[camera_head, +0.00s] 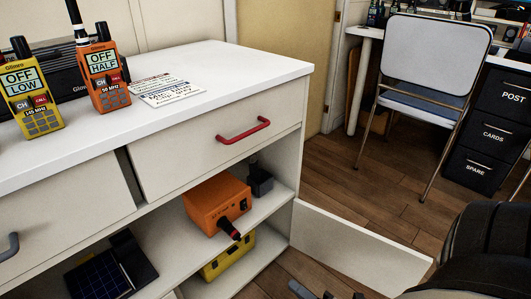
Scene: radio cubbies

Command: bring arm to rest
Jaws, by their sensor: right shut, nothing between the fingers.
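My right arm (485,250) comes in as a large dark shape at the lower right. The tip of my right gripper (327,294) shows only in part at the bottom edge, low in front of the cabinet, and it is shut and empty. It is apart from the radios and the shelf contents. Most of the gripper is cut off by the frame. My left gripper is not in view.
The white cabinet (215,68) carries a yellow radio (32,92), an orange radio (104,80) and cards (165,90). Its low door (355,248) stands open beside my right arm. An orange box (215,203) sits on a shelf. A chair (435,50) stands behind; floor between is clear.

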